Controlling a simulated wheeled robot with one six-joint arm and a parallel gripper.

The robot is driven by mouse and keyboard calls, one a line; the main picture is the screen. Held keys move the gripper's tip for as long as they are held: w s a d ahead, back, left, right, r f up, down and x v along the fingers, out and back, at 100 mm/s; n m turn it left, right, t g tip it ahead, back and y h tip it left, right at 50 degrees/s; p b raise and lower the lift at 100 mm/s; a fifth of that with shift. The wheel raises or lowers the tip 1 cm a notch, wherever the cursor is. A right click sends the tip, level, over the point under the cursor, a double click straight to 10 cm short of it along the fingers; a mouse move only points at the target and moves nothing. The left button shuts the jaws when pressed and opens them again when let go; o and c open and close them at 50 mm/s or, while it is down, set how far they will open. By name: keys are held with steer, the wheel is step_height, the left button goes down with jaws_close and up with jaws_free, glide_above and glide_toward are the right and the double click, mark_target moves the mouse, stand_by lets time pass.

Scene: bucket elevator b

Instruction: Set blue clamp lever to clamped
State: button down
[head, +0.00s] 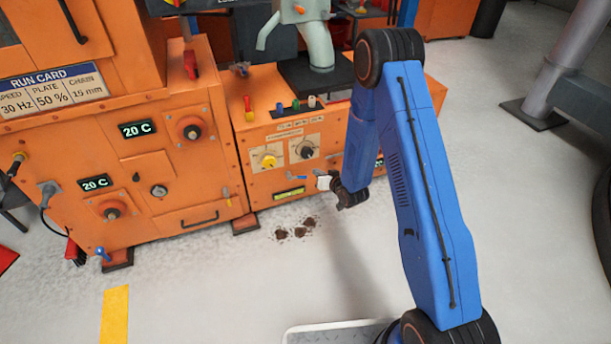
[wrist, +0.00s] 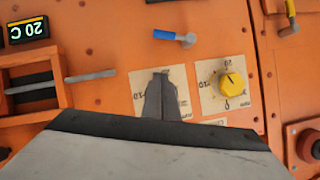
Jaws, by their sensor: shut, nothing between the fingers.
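A small lever with a blue handle (wrist: 164,35) and a metal pivot shows on the orange panel in the upside-down wrist view. Its handle lies nearly level, pointing left from the pivot. In the head view this lever (head: 297,177) is tiny, below the yellow and black knobs. Another blue-handled lever (head: 102,253) sits low on the left cabinet near the floor. I cannot tell which is the clamp lever. My gripper (wrist: 160,78) is shut and empty, in front of the panel, hiding most of the black knob. In the head view my gripper (head: 321,182) is right of the small lever, apparently not touching it.
A yellow knob (wrist: 232,87) and a yellow-handled lever (wrist: 289,14) are close by on the panel. A grey bar (wrist: 90,75) sticks out near a slotted bracket. Dark spills (head: 296,232) lie on the floor, which is otherwise open in front.

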steer(key=shift+w, duration=0.1)
steer(key=x, duration=0.3)
steer(key=f+x, duration=0.1)
steer(key=x, duration=0.3)
steer(key=s+f+x, duration=0.1)
steer(key=x, duration=0.2)
steer(key=shift+w+a+f, duration=0.1)
steer(key=shift+a+f, duration=0.1)
steer(key=shift+a, duration=0.1)
steer(key=shift+s+a+f, duration=0.15)
steer(key=shift+s+f, duration=0.05)
steer(key=shift+f, duration=0.45)
